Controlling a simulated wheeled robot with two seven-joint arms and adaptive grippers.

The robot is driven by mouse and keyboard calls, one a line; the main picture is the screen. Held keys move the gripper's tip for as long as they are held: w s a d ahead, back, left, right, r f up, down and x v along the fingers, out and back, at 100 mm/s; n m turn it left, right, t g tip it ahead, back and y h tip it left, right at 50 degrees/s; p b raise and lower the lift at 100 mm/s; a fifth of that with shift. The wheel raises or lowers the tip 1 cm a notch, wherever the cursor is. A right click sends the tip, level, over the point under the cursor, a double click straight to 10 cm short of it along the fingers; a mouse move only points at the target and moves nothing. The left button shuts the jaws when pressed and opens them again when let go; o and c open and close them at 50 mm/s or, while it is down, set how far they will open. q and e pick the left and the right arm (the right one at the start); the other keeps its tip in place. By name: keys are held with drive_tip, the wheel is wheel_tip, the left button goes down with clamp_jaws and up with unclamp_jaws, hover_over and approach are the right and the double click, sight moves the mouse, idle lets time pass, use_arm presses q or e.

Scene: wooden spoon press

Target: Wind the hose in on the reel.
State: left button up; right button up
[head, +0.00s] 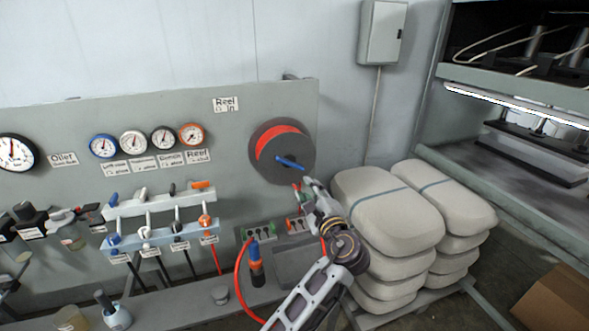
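The hose reel (259,166) is a dark grey disc on the right part of the grey panel, with an orange-red band and a blue crank handle (290,162). A "Reel In" label (226,104) is up and to its left. A red hose (239,283) bends beside an upright blue and orange nozzle (256,268) on the bench ledge. Its full path to the reel is not visible. My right gripper is out of view.
Several gauges (134,142) and a valve manifold (160,207) with coloured levers occupy the panel's left. Stacked pale sacks (388,208) stand close right of my arm. A press (530,120) and a cardboard box (556,300) are further right.

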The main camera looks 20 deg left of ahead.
use_arm(q)
drive_tip(key=shift+w, duration=0.1)
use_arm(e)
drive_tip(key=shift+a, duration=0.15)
use_arm(q)
approach(293, 166)
drive_tip(key=p+x, duration=0.1)
drive_tip(key=x, duration=0.6)
drive_tip(key=shift+p, duration=0.4)
drive_tip(key=shift+x, duration=0.9)
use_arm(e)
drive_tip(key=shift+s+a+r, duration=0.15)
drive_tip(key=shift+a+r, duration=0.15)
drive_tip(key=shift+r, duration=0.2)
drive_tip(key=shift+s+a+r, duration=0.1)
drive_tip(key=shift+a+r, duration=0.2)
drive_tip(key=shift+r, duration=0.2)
use_arm(q)
clamp_jaws()
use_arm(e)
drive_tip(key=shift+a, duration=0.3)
